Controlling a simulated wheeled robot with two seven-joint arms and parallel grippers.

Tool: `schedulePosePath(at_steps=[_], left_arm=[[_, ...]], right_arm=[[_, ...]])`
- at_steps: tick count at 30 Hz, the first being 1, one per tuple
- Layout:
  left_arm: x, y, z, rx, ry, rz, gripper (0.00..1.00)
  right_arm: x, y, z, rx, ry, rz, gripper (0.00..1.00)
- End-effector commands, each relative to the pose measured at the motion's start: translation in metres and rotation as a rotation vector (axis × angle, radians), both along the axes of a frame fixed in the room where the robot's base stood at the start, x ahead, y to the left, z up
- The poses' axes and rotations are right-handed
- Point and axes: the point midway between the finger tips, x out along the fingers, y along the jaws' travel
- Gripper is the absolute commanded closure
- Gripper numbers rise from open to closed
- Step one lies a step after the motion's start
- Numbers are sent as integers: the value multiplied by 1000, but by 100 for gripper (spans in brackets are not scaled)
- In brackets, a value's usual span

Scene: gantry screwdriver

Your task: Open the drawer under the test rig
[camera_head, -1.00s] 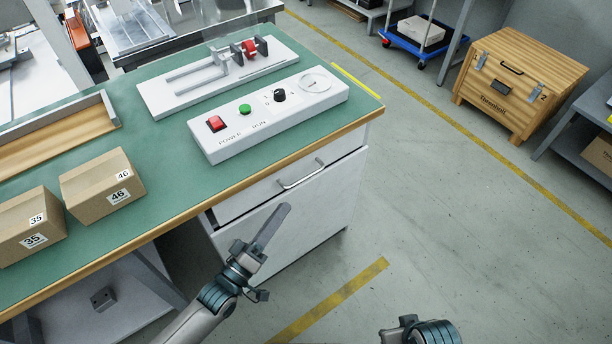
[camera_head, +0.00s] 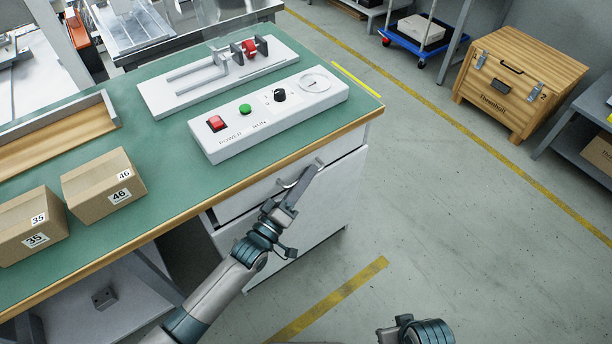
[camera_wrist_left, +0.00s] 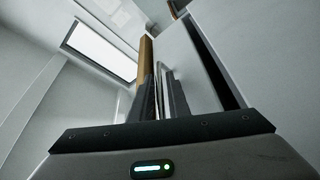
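The test rig's white control box (camera_head: 268,115) sits on the green-topped bench. It has a red switch, a green button and a dial. Below the bench top is the white drawer (camera_head: 335,166), which looks closed, with a metal bar handle (camera_head: 285,184). My left gripper (camera_head: 310,174) is at the drawer front, its fingers over the handle's right part and hiding it. In the left wrist view its fingers (camera_wrist_left: 160,95) stand slightly apart, with what looks like the handle bar between them. Contact cannot be told. My right gripper is out of view; only part of that arm shows at the bottom.
Two cardboard boxes (camera_head: 104,186) (camera_head: 30,226) and a wooden-bottomed tray (camera_head: 60,140) stand on the bench at left. A white fixture plate (camera_head: 185,93) lies behind the control box. The floor right of the cabinet is clear up to a wooden crate (camera_head: 515,85).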

Motion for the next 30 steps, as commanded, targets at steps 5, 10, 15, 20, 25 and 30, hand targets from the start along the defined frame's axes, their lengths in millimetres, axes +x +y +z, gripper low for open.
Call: schedulePosePath(at_steps=[5,10,15,20,25,30], left_arm=[[0,0,0,0,0,0,92],[0,0,0,0,0,0,100],[0,0,0,0,0,0,100],[0,0,0,0,0,0,100],[0,0,0,0,1,1,100],[0,0,0,0,1,1,100]], right_arm=[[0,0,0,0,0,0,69],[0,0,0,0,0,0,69],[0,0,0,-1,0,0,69],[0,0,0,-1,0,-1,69],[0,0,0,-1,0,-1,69],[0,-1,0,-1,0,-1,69]])
